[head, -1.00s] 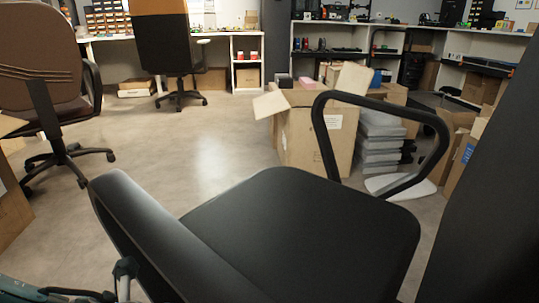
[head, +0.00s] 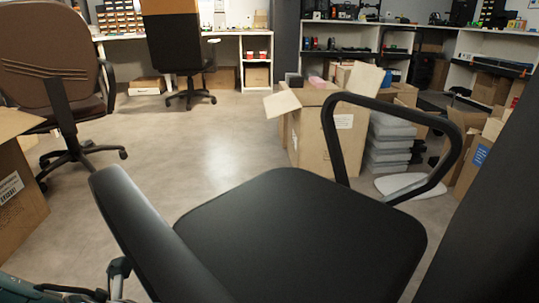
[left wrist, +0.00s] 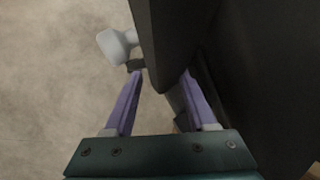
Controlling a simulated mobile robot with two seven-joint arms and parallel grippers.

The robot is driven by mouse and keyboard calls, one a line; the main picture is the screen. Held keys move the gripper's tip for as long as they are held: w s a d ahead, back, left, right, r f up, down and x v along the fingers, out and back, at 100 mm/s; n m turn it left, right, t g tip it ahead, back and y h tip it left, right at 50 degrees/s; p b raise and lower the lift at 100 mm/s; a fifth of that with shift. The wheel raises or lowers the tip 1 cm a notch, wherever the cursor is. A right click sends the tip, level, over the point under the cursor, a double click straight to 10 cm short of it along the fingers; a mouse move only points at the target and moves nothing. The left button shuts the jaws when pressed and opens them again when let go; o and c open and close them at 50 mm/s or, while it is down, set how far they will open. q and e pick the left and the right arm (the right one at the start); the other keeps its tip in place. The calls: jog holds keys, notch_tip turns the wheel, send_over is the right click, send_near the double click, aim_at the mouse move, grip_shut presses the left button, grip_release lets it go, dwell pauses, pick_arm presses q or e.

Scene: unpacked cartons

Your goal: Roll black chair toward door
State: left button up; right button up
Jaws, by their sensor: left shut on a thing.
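The black chair (head: 290,230) fills the near middle of the head view. A pale knob (left wrist: 115,46) is beside the left fingertip. My right gripper is out of view. The chair's base and wheels are hidden, and I cannot identify a door.
An open carton (head: 322,135) and stacked grey trays (head: 388,145) stand beyond the armrest. A brown chair (head: 55,95) and a carton (head: 20,190) are at left. Another office chair (head: 175,55) stands by the desk. Clear floor (head: 200,140) lies between them.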

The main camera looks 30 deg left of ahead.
pick_arm(q)
jog(key=o, duration=0.3)
jog(key=shift+s+d+f, duration=0.1)
jog(key=shift+s+f, duration=0.1)
jog(key=shift+s, duration=0.35)
jog(key=shift+o, duration=0.5)
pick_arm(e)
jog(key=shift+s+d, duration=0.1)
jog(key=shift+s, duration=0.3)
pick_arm(q)
jog(key=shift+w+d+r, duration=0.1)
jog(key=p+v, duration=0.7)
jog(key=v, duration=0.3)
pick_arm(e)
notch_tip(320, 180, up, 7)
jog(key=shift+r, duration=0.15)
